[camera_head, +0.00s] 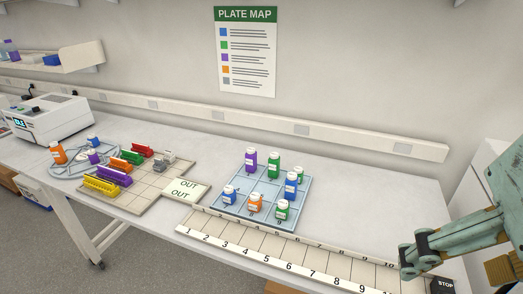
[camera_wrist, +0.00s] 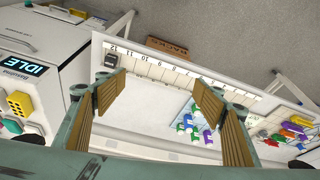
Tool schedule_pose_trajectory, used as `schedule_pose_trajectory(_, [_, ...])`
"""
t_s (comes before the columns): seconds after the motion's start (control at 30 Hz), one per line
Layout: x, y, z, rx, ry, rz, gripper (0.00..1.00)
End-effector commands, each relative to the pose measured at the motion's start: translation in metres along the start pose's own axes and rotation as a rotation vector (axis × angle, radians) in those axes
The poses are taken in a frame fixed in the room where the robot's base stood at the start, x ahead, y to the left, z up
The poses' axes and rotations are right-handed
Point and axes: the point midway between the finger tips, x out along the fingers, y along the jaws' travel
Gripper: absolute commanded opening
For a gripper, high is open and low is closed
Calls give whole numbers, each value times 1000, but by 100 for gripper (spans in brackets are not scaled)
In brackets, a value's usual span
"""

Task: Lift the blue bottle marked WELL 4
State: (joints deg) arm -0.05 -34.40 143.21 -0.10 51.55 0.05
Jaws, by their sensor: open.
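Two blue bottles with white caps stand upright on the pale blue grid tray (camera_head: 263,217). One blue bottle (camera_head: 229,195) is at its front left, and another blue bottle (camera_head: 291,185) is at its right side. A third blue bottle (camera_head: 93,141) stands on the round rack at the far left. Their labels are too small to read, so I cannot tell which is WELL 4. My gripper (camera_wrist: 160,77) is open and empty, its two brown pads wide apart. In the head view it is at the right edge, well away from the tray and touching no bottle.
Purple (camera_head: 251,160), green (camera_head: 274,166) and orange (camera_head: 255,203) bottles share the tray, with another green bottle (camera_head: 282,210). A numbered strip (camera_head: 290,250) runs along the bench front. Coloured racks (camera_head: 101,187) stand left. Bench right of the tray is clear.

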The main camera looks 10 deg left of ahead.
Motion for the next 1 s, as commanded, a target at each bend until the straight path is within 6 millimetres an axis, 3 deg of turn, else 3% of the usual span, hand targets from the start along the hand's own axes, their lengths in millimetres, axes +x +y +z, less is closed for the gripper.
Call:
schedule_pose_trajectory(0.23, [0, 0, 0, 0, 0, 0, 40])
schedule_pose_trajectory(0.67, [-1, -1, -4, -7, -1, -3, 40])
schedule_pose_trajectory(0.87, [-3, -8, -22, -35, -5, -18, 40])
schedule_pose_trajectory(1.0, [-4, -15, -44, -71, -8, -34, 40])
